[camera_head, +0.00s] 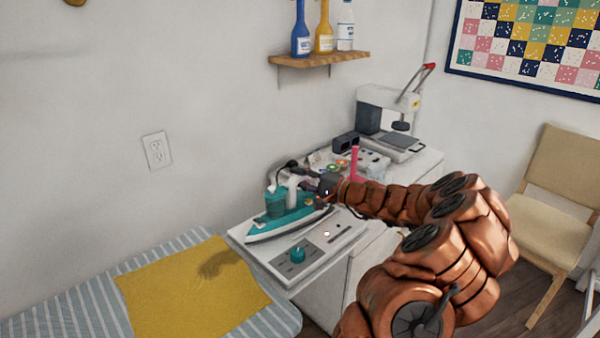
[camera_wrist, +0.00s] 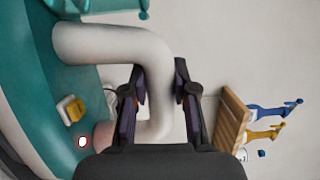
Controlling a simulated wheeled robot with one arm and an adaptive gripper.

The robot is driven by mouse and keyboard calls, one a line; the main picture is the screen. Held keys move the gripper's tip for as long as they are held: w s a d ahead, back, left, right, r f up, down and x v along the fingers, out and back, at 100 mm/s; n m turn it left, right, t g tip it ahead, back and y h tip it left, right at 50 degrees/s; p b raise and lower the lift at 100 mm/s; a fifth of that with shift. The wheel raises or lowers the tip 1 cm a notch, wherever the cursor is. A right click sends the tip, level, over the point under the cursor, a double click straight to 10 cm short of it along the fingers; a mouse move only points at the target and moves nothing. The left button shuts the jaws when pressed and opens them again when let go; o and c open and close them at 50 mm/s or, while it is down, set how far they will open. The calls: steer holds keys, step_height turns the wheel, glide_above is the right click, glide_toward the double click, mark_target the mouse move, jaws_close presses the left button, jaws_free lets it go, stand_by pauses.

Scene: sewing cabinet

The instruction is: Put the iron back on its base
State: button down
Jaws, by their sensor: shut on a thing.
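The teal and white iron (camera_head: 282,225) is level over the rear part of its white base (camera_head: 325,248), which has a teal knob at the front. Its nose points left. I cannot tell whether its soleplate touches the base or hovers just above it. My gripper (camera_head: 312,188) is at the rear of the iron, shut on its white handle. In the wrist view the iron (camera_wrist: 30,95) fills the left side, and its pale handle passes between the fingers of my gripper (camera_wrist: 160,95). My gripper partly hides the iron's rear.
An ironing board with striped cover (camera_head: 75,300) and yellow cloth (camera_head: 190,295) lies at left. Behind the iron, the cabinet top holds small items, a pink upright object (camera_head: 354,163) and a press machine (camera_head: 385,115). A wall shelf (camera_head: 320,59) with bottles hangs above.

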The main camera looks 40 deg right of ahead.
stand_by(0.3)
steer(key=c, duration=0.9)
jaws_free()
steer(key=shift+f, duration=0.1)
steer(key=b+v, duration=0.2)
steer(key=v, duration=1)
steer(key=shift+a, duration=0.1)
